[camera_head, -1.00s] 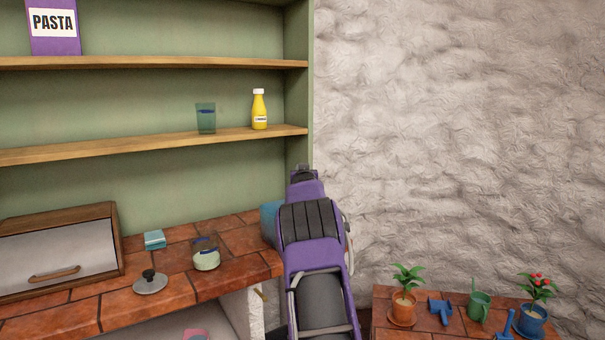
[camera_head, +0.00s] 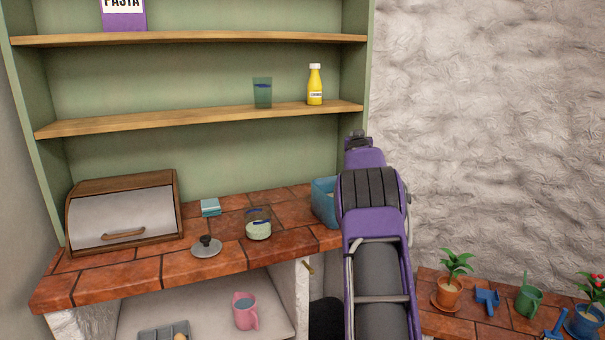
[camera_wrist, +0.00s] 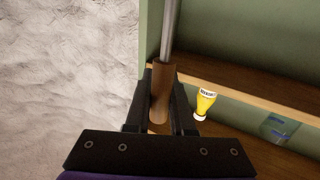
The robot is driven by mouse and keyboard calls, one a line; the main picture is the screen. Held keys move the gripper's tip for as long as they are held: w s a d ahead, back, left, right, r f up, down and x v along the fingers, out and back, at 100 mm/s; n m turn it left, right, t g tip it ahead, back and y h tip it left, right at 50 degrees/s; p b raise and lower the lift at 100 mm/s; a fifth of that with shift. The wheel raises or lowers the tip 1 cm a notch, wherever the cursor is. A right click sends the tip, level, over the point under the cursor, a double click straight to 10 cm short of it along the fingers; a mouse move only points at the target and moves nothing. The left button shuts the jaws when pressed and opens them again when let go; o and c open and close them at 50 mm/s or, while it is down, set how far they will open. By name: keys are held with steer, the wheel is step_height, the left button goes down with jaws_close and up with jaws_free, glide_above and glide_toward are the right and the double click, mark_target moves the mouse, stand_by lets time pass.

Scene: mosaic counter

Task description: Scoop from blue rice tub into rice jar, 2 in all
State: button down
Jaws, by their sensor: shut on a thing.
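The blue rice tub (camera_head: 325,203) stands at the right end of the counter, partly hidden behind my arm. The rice jar (camera_head: 258,225) is a clear glass jar with pale contents, standing open on the counter left of the tub. A grey lid with a dark knob (camera_head: 206,247) lies left of the jar. In the wrist view my gripper (camera_wrist: 160,112) is shut on a brown wooden handle (camera_wrist: 160,85) with a metal shaft (camera_wrist: 170,30). The far end of this tool is out of view. In the head view my arm hides the gripper and the tool.
A bread box (camera_head: 123,212) and a small teal box (camera_head: 210,207) stand on the counter. A shelf above holds a glass (camera_head: 262,92) and a yellow bottle (camera_head: 315,85). A pink jug (camera_head: 244,311) stands below. Potted plants (camera_head: 448,290) stand at lower right.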

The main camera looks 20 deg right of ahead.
steer(key=w+a+r+n+t+y+p, duration=0.1)
steer(key=w+a+n+y, duration=0.25)
steer(key=a, duration=0.35)
steer(key=w+a+r+n+t+y+p, duration=0.1)
steer(key=w+a+n+t+y+p, duration=0.15)
steer(key=a+y, duration=0.4)
steer(key=a+f+n+g+y, duration=0.1)
steer(key=a+n+y, duration=0.1)
steer(key=a, duration=0.3)
steer(key=a+f+n+g+y, duration=0.1)
steer(key=a+f+n+y, duration=0.1)
steer(key=a, duration=0.3)
steer(key=w+a+f+n+g+y+p, duration=0.1)
steer(key=a+f+n+y, duration=0.1)
steer(key=a+y, duration=0.2)
steer(key=shift+a, duration=0.95)
